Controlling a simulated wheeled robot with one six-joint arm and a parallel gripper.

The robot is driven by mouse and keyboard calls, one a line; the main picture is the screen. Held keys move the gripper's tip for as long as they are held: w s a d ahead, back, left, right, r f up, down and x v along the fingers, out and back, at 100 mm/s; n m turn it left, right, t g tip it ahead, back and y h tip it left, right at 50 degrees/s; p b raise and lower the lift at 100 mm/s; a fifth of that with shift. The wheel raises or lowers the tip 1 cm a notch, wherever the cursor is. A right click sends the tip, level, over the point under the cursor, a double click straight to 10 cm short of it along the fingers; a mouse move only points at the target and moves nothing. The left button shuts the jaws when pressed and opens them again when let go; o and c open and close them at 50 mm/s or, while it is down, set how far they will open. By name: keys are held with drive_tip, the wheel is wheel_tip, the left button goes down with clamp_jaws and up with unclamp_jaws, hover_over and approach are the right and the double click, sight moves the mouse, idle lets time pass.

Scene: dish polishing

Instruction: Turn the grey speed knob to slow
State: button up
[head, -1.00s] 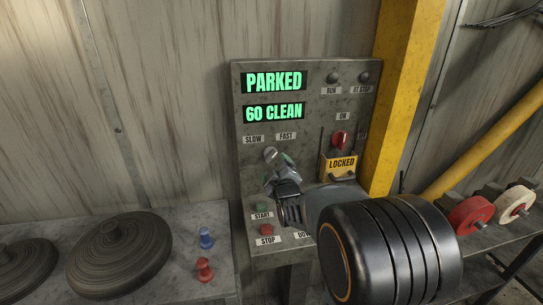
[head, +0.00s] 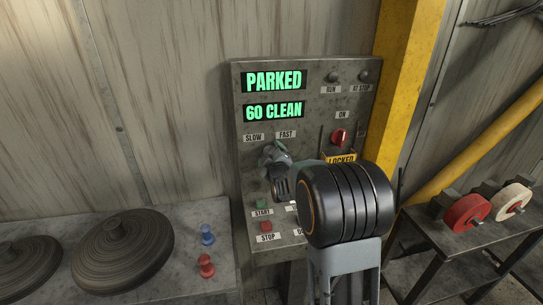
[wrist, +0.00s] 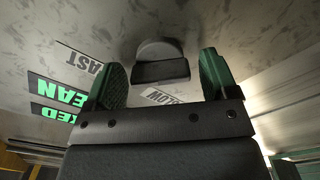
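The grey speed knob (wrist: 160,58) shows in the wrist view as a round base with a dark bar across it. In the head view my gripper covers it. The SLOW label (head: 253,138) and FAST label (head: 286,134) sit above it on the panel. My gripper (wrist: 164,66) is open, its green fingers apart on either side of the knob, with a visible gap on each side. It is close to the panel in the head view (head: 275,152). I cannot tell whether the fingertips are level with the knob. The knob's pointing direction is unclear.
The grey control panel (head: 312,75) reads PARKED and 60 CLEAN. A red switch (head: 339,137) stands above a yellow LOCKED tag (head: 341,156). Green start (head: 262,203) and red stop (head: 266,226) buttons lie below. Dark discs and two pegs lie on the left bench (head: 190,270).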

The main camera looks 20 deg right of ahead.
drive_tip(key=c, duration=0.8)
drive_tip(key=shift+f, duration=0.1)
drive_tip(key=n+b, duration=0.1)
drive_tip(key=b, duration=0.1)
drive_tip(key=n+b, duration=0.1)
drive_tip(key=b, duration=0.2)
drive_tip(key=shift+f, duration=0.3)
drive_tip(key=n+b, duration=0.6)
drive_tip(key=b, duration=0.4)
drive_tip(key=shift+n+b, duration=0.35)
drive_tip(key=shift+n, duration=0.05)
drive_tip(key=n+b, duration=0.3)
drive_tip(key=b, duration=0.2)
drive_tip(key=n+b, duration=0.3)
drive_tip(key=shift+r+n, duration=0.2)
drive_tip(key=shift+n, duration=0.1)
drive_tip(key=shift+n+b, duration=0.35)
drive_tip(key=shift+n, duration=0.05)
drive_tip(key=o, duration=0.9)
drive_tip(key=shift+r, duration=0.1)
